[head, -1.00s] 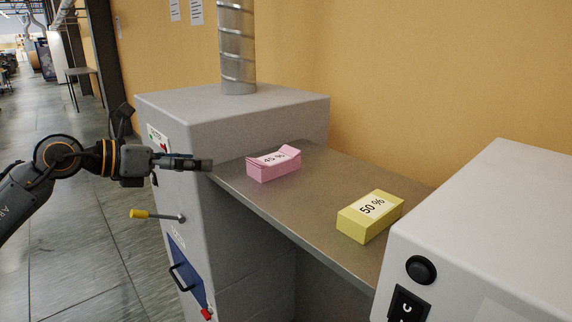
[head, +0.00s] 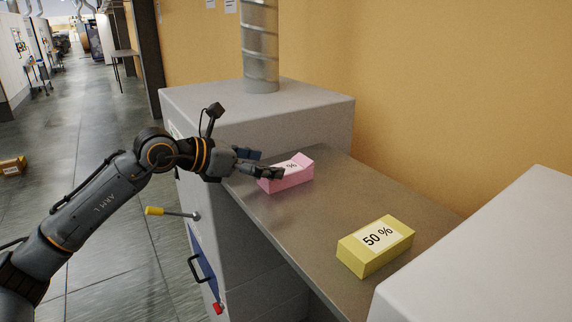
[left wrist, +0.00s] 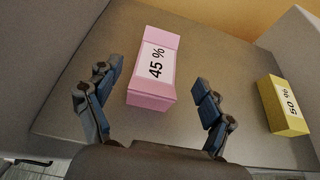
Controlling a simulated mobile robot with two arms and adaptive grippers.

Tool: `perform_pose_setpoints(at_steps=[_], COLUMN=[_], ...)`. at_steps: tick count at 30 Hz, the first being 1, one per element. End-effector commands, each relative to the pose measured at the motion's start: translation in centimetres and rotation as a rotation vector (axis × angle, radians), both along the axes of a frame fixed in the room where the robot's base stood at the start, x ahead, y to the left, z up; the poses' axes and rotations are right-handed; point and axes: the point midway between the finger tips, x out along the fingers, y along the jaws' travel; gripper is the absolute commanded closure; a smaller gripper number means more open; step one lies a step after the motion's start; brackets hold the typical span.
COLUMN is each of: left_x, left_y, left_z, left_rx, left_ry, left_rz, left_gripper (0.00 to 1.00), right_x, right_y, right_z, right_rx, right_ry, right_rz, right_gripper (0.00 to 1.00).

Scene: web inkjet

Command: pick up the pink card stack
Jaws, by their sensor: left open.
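The pink card stack (head: 293,178) lies on the metal shelf, near the grey machine block at its left end. In the left wrist view the pink stack (left wrist: 153,68) carries a white label reading "45 %". My left gripper (head: 264,163) is at the near left end of the stack and partly covers it in the head view. In the left wrist view its two fingers (left wrist: 158,88) are spread apart, with the near end of the stack between them and visible gaps at both sides. My right gripper is not in view.
A yellow card stack (head: 376,246) marked "50 %" lies farther right on the shelf (head: 330,215). A grey machine block (head: 262,112) with a metal duct stands at the left end, a pale housing (head: 490,260) at the right. A yellow-tipped lever (head: 172,212) sticks out below my arm.

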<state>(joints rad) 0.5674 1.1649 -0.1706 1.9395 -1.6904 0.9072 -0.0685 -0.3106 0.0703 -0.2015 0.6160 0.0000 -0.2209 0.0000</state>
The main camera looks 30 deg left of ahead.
Motion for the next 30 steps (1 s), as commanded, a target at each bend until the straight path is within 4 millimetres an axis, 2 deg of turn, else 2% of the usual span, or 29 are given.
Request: perform_pose_setpoints(at_steps=[7, 13, 18, 25, 26, 30], left_x=[1.4, 3.6, 5.0, 5.2, 5.2, 5.2], left_y=[-0.9, -1.9, -2.7, -2.7, -2.7, -2.7], left_z=[-0.7, -2.1, -3.0, -3.3, -3.3, -3.3], left_rx=[-0.001, -0.003, 0.0, 0.001, 0.001, 0.001], left_ry=[0.002, 0.005, 0.0, 0.0, 0.0, 0.0], left_rz=[-0.001, -0.002, -0.001, 0.0, 0.0, 0.0], left_gripper=[0.19, 0.19, 0.19, 0.19, 0.21, 0.49], right_x=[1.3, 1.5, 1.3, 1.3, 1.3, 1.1], right_y=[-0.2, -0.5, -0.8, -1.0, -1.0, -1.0], right_z=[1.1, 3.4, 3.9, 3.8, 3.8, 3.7], right_rx=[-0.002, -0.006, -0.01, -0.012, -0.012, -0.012], right_ry=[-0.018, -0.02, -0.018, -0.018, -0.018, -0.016], right_rz=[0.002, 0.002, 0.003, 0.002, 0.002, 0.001], right_gripper=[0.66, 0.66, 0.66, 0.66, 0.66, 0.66])
